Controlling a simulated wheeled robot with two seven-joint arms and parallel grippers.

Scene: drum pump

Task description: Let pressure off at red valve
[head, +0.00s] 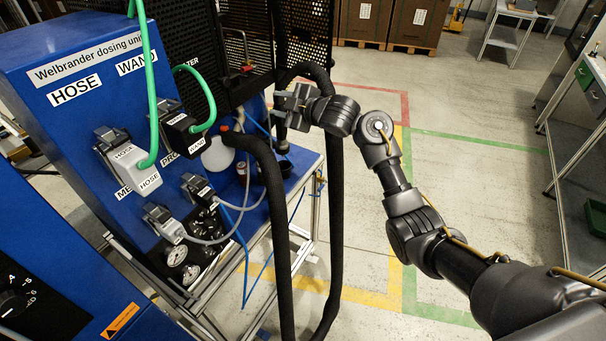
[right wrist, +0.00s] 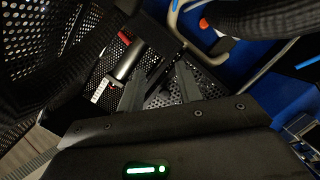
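A small red part (head: 248,68), which looks like the red valve's handle, shows on pipework in front of the black mesh panel in the head view. In the right wrist view a red part (right wrist: 125,38) sits by a silver cylinder (right wrist: 130,60), beyond the fingers and to their left. My right gripper (head: 283,103) is beside the black hoses, to the right of and lower than the red part in the head view. In the right wrist view its two fingers (right wrist: 160,84) stand apart with nothing seen between them. My left gripper is not in view.
Thick black hoses (head: 334,215) loop down beside my right arm. The blue dosing unit (head: 40,55), with green hoses (head: 153,95) and grey connectors (head: 125,160), stands at left. A white bottle (head: 217,157) is on the cart.

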